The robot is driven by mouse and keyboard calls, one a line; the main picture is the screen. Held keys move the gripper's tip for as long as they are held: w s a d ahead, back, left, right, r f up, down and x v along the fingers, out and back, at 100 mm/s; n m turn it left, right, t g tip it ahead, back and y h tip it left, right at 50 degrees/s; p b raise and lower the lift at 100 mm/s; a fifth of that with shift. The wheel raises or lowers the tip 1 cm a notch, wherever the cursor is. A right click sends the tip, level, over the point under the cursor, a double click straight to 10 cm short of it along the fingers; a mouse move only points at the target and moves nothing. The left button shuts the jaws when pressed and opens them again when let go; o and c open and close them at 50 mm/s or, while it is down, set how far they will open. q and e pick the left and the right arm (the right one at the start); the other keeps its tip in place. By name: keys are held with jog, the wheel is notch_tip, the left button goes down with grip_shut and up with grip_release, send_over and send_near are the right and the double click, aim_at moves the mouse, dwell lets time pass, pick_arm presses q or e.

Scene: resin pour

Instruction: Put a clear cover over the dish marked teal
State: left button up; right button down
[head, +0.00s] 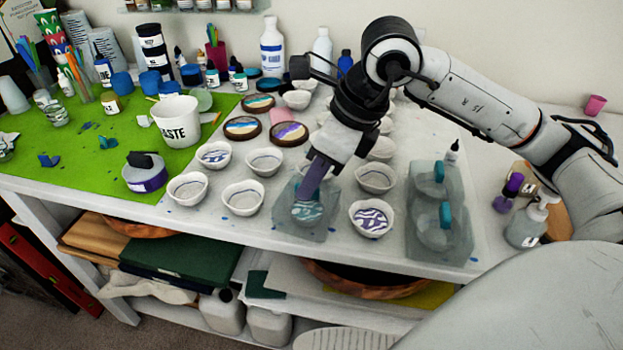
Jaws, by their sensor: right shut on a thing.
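The dish with teal marbling (307,213) stands in the front row of white dishes on the white table. A clear cover (322,228) with a flat square rim is over and around it. My right gripper (309,193) comes down from above and is shut on this cover at its top, hiding its knob. I cannot tell whether the rim touches the table. Two more clear covers with teal knobs, a rear one (455,184) and a front one (462,236), stand to the right. My left gripper is not in view.
A dish with purple marbling (371,220) stands close on the right, and a plain white dish (243,199) on the left. A waste cup (177,122) and tape roll (144,175) stand on the green mat (75,165). Pump bottles (526,228) stand at the far right.

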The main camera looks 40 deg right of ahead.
jog(key=c, duration=1.7)
grip_release()
jog(key=shift+c, duration=0.2)
jog(key=v, duration=1)
jog(key=shift+r, duration=0.15)
